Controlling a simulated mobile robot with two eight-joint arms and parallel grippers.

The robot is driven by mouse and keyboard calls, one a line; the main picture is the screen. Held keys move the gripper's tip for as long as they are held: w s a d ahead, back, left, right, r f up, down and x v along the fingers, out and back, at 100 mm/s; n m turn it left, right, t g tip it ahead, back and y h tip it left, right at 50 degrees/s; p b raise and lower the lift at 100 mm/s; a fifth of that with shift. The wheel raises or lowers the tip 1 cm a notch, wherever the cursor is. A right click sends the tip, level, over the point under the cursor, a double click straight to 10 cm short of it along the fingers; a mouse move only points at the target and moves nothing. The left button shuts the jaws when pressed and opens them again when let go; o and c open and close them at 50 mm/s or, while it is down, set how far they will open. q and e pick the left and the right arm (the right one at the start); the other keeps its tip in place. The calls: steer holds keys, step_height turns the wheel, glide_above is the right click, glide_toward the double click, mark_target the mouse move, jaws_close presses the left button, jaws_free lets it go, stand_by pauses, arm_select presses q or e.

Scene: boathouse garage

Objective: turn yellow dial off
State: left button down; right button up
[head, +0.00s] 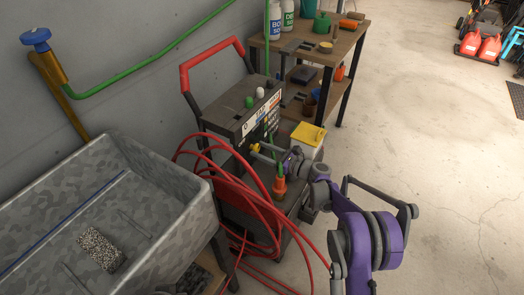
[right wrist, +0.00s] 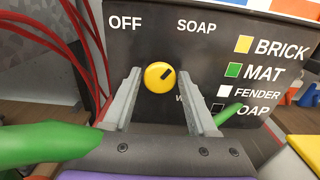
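The yellow dial (right wrist: 155,79) is round and sits on the dark front panel of the pressure washer (head: 235,124); it also shows small in the head view (head: 254,148). Its black mark points to the upper right, towards SOAP. OFF stands at the upper left, and a label starting with W at the lower right is partly hidden. My right gripper (right wrist: 160,72) is open, its two fingers on either side of the dial with gaps showing. It also shows at the panel in the head view (head: 266,152). My left gripper is not in view.
Red hose (head: 262,210) loops in front of and beside the washer. A white container with a yellow lid (head: 308,134) stands right of my gripper. A grey sink (head: 170,245) is at left, a wooden workbench (head: 345,42) behind. The floor at right is mostly clear.

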jaws_close()
steer(key=shift+n, duration=0.3)
steer(key=n, duration=0.3)
steer(key=shift+s+n, duration=0.1)
steer(key=shift+n, duration=0.2)
steer(key=n, duration=0.3)
steer(key=shift+n, duration=0.4)
steer(key=n, duration=0.3)
steer(key=shift+a+f+n, duration=0.1)
steer(key=shift+n, duration=0.2)
steer(key=shift+s+f+n, duration=0.1)
steer(key=shift+n, duration=1.7)
